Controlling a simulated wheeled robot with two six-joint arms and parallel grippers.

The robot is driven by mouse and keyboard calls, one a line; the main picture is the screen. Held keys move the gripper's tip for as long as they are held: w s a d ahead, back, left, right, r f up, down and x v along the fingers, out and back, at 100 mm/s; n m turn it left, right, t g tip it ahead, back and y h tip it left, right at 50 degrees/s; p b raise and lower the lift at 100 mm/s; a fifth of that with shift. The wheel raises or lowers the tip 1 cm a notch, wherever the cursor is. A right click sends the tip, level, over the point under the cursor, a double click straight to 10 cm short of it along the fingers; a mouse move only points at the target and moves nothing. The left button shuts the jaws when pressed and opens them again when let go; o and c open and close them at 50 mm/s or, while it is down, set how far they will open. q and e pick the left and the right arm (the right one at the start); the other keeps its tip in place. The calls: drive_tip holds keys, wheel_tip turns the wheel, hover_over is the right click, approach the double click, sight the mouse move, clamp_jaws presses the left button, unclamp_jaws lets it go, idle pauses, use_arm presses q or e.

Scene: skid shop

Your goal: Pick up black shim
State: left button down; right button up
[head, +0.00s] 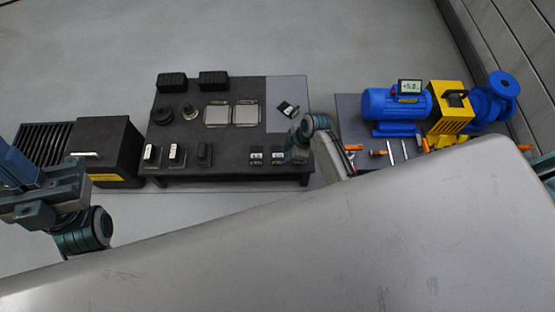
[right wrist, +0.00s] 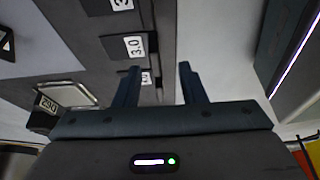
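Several black shims with white labels lie on the dark table (head: 230,95). One black shim (head: 287,107) lies tilted on the grey pad at the table's right. Two more, a left one (head: 255,158) and a right one (head: 277,157), lie at the front edge. My right gripper (head: 298,148) is over the table's front right, close to these. In the right wrist view its two fingers (right wrist: 160,85) are apart with nothing between them; a black piece labelled 3.0 (right wrist: 128,46) lies beyond. My left gripper (head: 35,195) is at the far left, away from the shims; its fingers are unclear.
A black box (head: 105,150) stands at left. A blue motor-pump set (head: 397,105) with loose tools (head: 392,150) is at right. A large grey surface of mine fills the foreground.

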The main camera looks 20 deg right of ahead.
sight(280, 159)
drive_tip(key=shift+w+b+x, duration=0.2)
drive_tip(key=shift+b+x, duration=0.5)
drive_tip(key=shift+x, duration=0.85)
drive_tip(key=shift+w+b+x, duration=0.25)
drive_tip(key=shift+b+x, duration=0.4)
drive_tip(key=shift+x, duration=0.95)
drive_tip(key=shift+a+r, duration=0.1)
drive_tip(key=shift+r, duration=0.05)
drive_tip(key=shift+c, duration=0.5)
clamp_jaws()
